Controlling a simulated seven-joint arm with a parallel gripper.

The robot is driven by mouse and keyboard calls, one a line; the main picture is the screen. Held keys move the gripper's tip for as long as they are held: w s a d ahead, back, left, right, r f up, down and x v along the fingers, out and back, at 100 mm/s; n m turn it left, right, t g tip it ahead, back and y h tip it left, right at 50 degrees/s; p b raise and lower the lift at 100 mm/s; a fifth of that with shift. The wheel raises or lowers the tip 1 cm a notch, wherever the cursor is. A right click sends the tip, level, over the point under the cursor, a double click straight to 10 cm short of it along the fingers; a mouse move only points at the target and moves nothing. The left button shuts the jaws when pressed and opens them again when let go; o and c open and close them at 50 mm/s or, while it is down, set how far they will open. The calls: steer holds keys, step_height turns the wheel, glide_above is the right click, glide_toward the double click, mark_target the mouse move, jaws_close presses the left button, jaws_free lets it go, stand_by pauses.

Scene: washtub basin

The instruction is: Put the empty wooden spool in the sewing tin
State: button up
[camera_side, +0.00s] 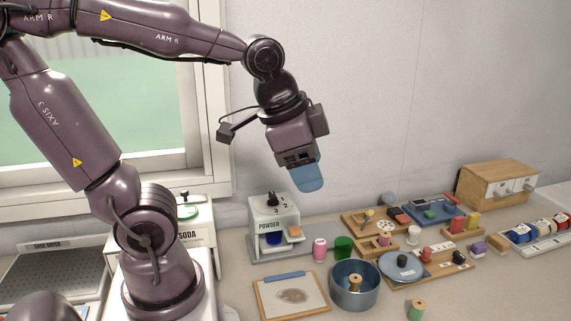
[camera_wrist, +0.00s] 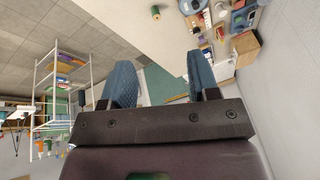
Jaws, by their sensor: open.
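A round blue-grey tin (camera_side: 340,294) stands open on the worktop in the side view. A small tan wooden spool (camera_side: 354,283) shows inside it, with no thread that I can make out. My gripper (camera_side: 308,184) is high above the worktop, up and left of the tin, apart from everything. In the wrist view its two blue fingers (camera_wrist: 160,72) are spread with nothing between them.
A green spool (camera_side: 416,309) stands right of the tin and also shows in the wrist view (camera_wrist: 155,13). A pink spool (camera_side: 320,249) and green cup (camera_side: 343,247) stand behind the tin. A clipboard (camera_side: 291,296) lies left; a powder dispenser (camera_side: 274,225) stands behind.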

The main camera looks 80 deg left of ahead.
steer(key=s+n, duration=0.2)
steer(key=s+d+r+n+t, duration=0.1)
steer(key=shift+s+n+h, duration=0.3)
steer(key=shift+s+n, duration=0.1)
